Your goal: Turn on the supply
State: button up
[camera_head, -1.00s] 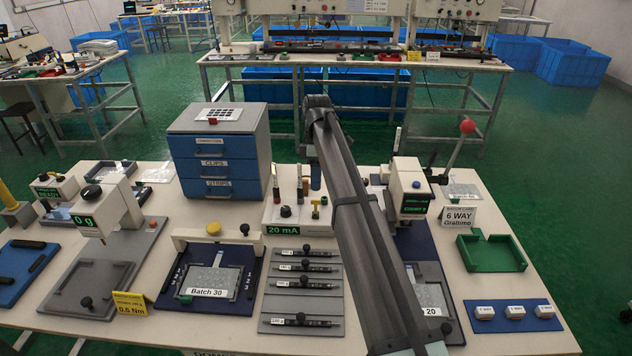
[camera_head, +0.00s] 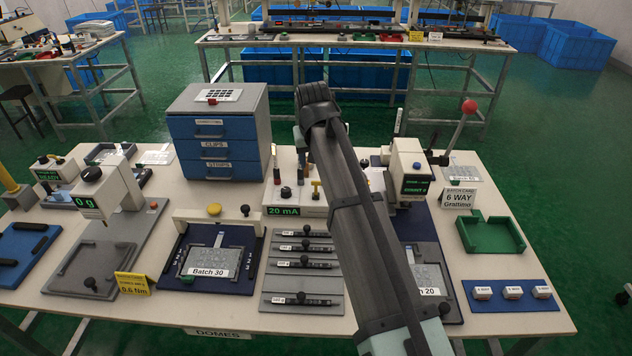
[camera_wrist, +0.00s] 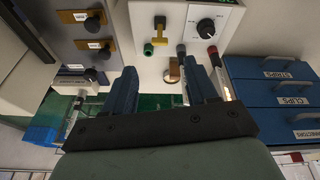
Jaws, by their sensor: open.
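The supply (camera_head: 297,211) is a white box with a lit green "20 mA" display, in the middle of the bench in the head view. A dark knob (camera_head: 286,193) and a yellow lever-like part (camera_head: 316,188) are on it. The wrist view shows its white panel (camera_wrist: 140,18) upside down, with the round knob (camera_wrist: 206,26), the yellow T-shaped part (camera_wrist: 160,22) and coloured terminals. My gripper (camera_wrist: 165,72) is open and empty, its blue fingers apart in front of the panel. I cannot tell whether they touch anything. In the head view my arm hides the fingers.
A blue drawer cabinet (camera_head: 217,150) stands behind and left of the supply. A grey plate with several black-knobbed bars (camera_head: 301,272) lies in front. A press with a red-balled lever (camera_head: 410,170) stands to the right. A green tray (camera_head: 490,236) is further right.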

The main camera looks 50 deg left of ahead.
aim_at(316, 188)
jog(key=w+a+f, duration=0.1)
jog(key=f, duration=0.3)
jog(key=w+a+f+m, duration=0.1)
jog(key=f, duration=0.2)
jog(key=w+a+f+m, duration=0.1)
jog(key=f, duration=0.3)
jog(key=shift+f+t+y, duration=0.3)
jog(key=shift+f, duration=0.05)
jog(key=shift+c, duration=0.3)
jog(key=c, duration=1)
jog(key=shift+w+a+g+h, duration=0.35)
jog(key=shift+g+h, duration=0.05)
jog(key=shift+w+a+f+g+h, duration=0.1)
jog(key=shift+w+f+g+h, duration=0.1)
jog(key=shift+g+h, duration=0.4)
jog(key=shift+s, duration=0.1)
jog(key=o, duration=1.1)
jog(key=shift+c, duration=0.2)
